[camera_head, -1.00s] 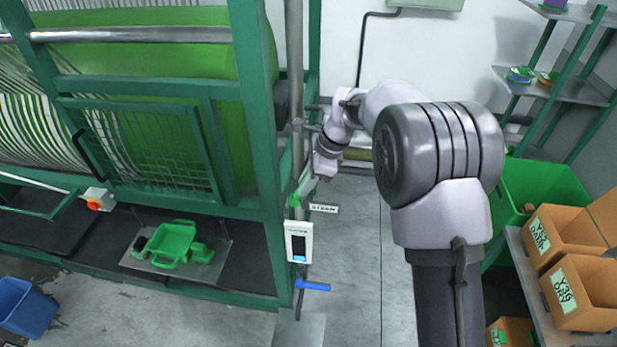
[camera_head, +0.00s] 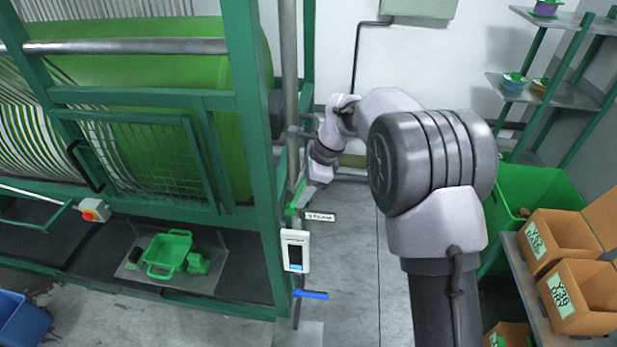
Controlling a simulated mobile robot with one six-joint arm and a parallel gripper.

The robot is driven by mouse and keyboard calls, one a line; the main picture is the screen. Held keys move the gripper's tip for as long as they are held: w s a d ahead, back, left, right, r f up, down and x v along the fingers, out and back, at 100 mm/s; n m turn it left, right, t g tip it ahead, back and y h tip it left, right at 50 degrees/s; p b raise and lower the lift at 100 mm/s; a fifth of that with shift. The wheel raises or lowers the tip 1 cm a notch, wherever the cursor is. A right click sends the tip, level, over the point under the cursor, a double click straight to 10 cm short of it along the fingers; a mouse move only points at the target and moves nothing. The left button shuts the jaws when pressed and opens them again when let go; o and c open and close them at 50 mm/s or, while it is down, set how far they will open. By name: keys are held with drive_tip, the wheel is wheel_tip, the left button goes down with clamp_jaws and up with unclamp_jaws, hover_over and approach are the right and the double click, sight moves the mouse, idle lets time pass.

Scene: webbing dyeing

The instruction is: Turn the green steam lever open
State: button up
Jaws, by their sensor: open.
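The green steam lever (camera_head: 296,197) is on the vertical pipe at the right front post of the dyeing machine. It is small and partly hidden. A white "STEAM" label (camera_head: 320,217) sits just below and right of it. My gripper (camera_head: 304,193) is at the end of my arm, beside the lever on its right. The gripper is open, its fingers small and hard to make out. I cannot tell whether they touch the lever or stand around it.
A white display box (camera_head: 295,251) and a blue lever (camera_head: 311,294) are lower on the same pipe line. The green machine frame (camera_head: 262,180) stands close left. Orange bins (camera_head: 580,297) on a shelf and a green tub (camera_head: 528,190) are at right. The floor between is clear.

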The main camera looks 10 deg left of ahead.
drive_tip(key=v, duration=1.6)
drive_tip(key=shift+d+r+p, duration=0.15)
drive_tip(key=shift+r+p, duration=0.2)
drive_tip(key=shift+r, duration=0.05)
drive_tip(key=d+f+m+y+p, duration=0.1)
drive_tip(key=d+f+p, duration=0.1)
drive_tip(key=s+d+f+m+y+p, duration=0.1)
drive_tip(key=d+f+m+p, duration=0.1)
drive_tip(key=d, duration=0.1)
drive_tip(key=s+d+f+m+p, duration=0.1)
drive_tip(key=d+f+p, duration=0.1)
drive_tip(key=shift+d+f+t+y, duration=0.2)
drive_tip(key=shift+f+t+y, duration=0.1)
drive_tip(key=shift+y, duration=0.1)
clamp_jaws()
drive_tip(key=w+a+f+p, duration=0.1)
drive_tip(key=a+f+p, duration=0.1)
drive_tip(key=a+f, duration=0.5)
drive_tip(key=shift+w+a+m+p, duration=0.3)
drive_tip(key=shift+a, duration=0.95)
